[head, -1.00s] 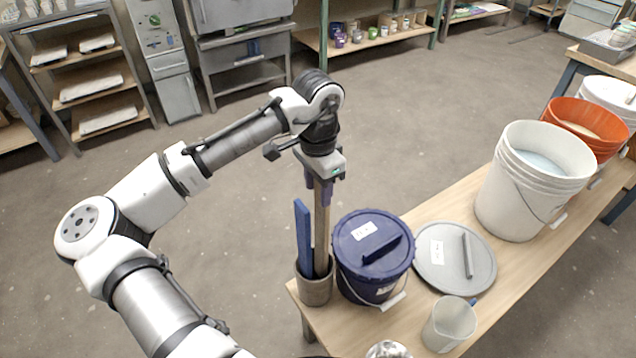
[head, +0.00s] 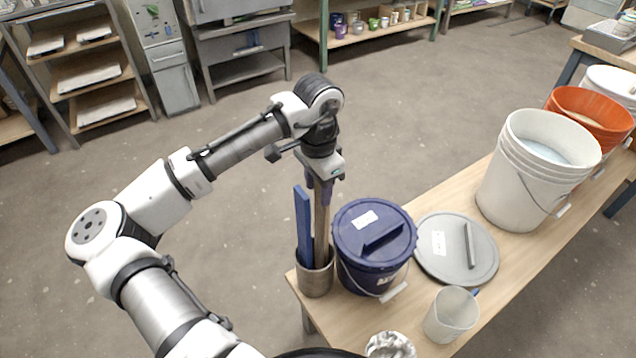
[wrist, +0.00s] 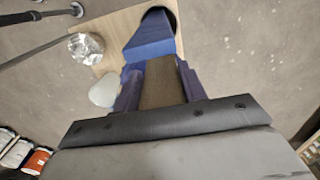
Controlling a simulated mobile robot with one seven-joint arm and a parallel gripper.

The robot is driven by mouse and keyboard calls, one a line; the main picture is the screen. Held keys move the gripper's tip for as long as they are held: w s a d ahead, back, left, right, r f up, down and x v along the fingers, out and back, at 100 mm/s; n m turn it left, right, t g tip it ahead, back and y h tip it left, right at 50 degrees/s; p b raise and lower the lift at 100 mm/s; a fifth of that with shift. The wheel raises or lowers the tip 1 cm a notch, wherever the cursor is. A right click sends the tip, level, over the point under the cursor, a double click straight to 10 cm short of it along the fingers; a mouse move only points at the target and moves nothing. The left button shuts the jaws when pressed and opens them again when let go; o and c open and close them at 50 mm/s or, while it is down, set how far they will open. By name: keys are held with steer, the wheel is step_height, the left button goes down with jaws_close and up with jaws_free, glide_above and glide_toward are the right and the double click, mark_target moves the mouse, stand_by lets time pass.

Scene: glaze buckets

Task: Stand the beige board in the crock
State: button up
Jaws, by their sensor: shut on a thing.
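The beige board (head: 321,221) is upright, with its lower end inside the grey-brown crock (head: 315,281) at the near left corner of the table. My gripper (head: 320,182) is shut on its upper part, above the crock. In the wrist view the board (wrist: 162,85) runs down between the fingers of my gripper (wrist: 160,92). A blue board (head: 303,228) stands in the same crock, just left of the beige one and leaning slightly; it also shows in the wrist view (wrist: 150,40). The crock's inner bottom is hidden, so I cannot tell whether the beige board touches it.
A lidded dark blue bucket (head: 372,272) stands close to the crock's right. A grey lid (head: 440,268), a translucent jug (head: 451,316), a crumpled silvery thing (head: 389,345), a white bucket (head: 520,190) and an orange bucket (head: 592,104) share the wooden table (head: 425,208).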

steer(key=shift+f, duration=0.55)
steer(key=o, duration=1.3)
steer(key=shift+c, duration=0.6)
